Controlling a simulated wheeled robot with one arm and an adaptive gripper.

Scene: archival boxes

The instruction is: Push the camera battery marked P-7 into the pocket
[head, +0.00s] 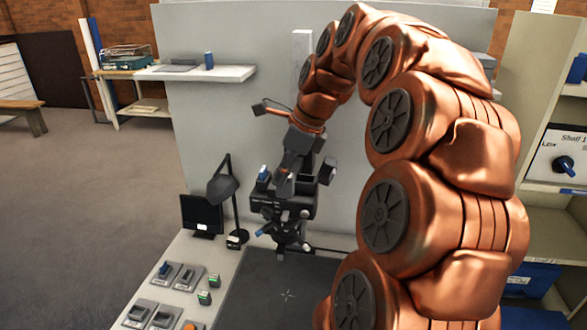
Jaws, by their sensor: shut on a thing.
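My gripper (287,186) is dark grey and points down at a black camera-like device (268,207) on a stand at the back of the bench. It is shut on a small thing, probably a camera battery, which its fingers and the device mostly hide. I cannot read a P-7 mark anywhere. The pocket cannot be made out, nor whether the held thing touches the device. Small dark batteries with green labels stand on the bench, one (204,297) and another (214,281) right of the grey holders.
Grey holders (187,277) with labels stand at the bench's front left, one with a blue piece (164,268). A desk lamp (222,187) and a small monitor (201,214) stand left of the device. The dark mat (287,296) in front is clear.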

